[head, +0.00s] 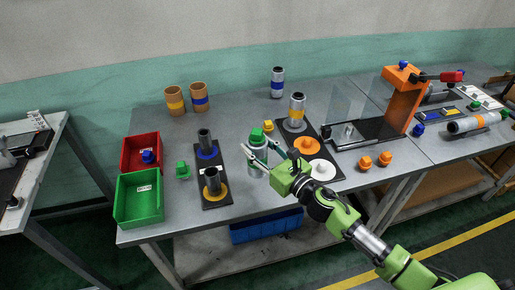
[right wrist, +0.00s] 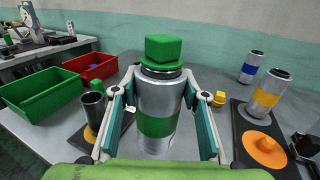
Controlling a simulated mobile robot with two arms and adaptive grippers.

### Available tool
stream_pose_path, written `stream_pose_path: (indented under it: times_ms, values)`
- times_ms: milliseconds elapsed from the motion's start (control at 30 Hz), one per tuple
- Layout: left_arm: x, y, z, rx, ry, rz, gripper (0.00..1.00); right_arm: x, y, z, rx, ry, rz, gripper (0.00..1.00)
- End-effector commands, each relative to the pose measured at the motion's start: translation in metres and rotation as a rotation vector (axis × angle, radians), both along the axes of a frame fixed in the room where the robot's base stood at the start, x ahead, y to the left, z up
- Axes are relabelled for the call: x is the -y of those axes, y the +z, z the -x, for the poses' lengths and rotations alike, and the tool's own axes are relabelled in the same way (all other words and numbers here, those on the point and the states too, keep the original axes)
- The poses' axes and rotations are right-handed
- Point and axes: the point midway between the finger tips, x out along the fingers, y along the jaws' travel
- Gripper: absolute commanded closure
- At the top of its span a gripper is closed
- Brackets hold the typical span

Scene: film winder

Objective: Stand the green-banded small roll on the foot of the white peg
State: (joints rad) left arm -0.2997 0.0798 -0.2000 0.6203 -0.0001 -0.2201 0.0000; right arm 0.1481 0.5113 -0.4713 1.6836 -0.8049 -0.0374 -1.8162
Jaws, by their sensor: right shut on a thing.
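The green-banded small roll (head: 256,160) is a silver cylinder with a green block-shaped cap on top. My right gripper (head: 262,158) is shut around its sides. In the right wrist view the roll (right wrist: 158,105) stands upright between the two fingers, its green band facing me. I cannot tell whether its bottom touches the table. The white peg (head: 322,169), with a round white foot, is at the near end of a black board, right of the roll and partly behind my gripper. Its foot looks empty. My left gripper is not in view.
On the same black board are an orange foot (head: 308,146) and a silver roll with an orange band (head: 297,108). Another board with dark posts (head: 213,188) lies left of the roll. A yellow cap (head: 268,127) is close behind it. Orange caps (head: 365,163) lie to the right.

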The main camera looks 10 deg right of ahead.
Motion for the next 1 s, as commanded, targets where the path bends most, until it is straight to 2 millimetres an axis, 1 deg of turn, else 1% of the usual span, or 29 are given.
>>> stream_pose_path:
  times_ms: [33, 133, 167, 200, 300, 400, 500, 600, 700, 1000]
  values:
    - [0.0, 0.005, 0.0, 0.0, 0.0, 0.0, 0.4, -0.002, 0.014, 0.009, 0.004, 0.005, 0.004, 0.87]
    - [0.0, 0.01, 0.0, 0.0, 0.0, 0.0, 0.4, -0.006, 0.036, 0.027, 0.004, 0.007, 0.005, 0.87]
    - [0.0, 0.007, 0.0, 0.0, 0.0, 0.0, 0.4, -0.009, 0.034, 0.036, 0.002, 0.006, 0.002, 0.87]
    - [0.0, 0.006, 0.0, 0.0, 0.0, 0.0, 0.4, -0.011, 0.037, 0.046, 0.0, 0.006, 0.001, 0.87]
    - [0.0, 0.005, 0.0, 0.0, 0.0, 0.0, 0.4, -0.015, 0.047, 0.067, 0.0, 0.005, 0.0, 0.87]
    - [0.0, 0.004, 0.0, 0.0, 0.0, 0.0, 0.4, -0.019, 0.055, 0.084, 0.001, 0.004, 0.0, 0.87]
    - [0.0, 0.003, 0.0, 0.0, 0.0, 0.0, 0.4, -0.022, 0.061, 0.097, 0.0, 0.003, -0.001, 0.87]
    - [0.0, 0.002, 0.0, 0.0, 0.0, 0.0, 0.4, -0.024, 0.065, 0.105, 0.001, 0.002, 0.0, 0.87]
    - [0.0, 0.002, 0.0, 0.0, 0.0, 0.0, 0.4, -0.025, 0.067, 0.109, 0.001, 0.0, 0.0, 0.87]
    - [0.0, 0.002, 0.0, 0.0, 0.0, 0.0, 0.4, -0.025, 0.068, 0.11, 0.001, 0.0, 0.0, 0.87]
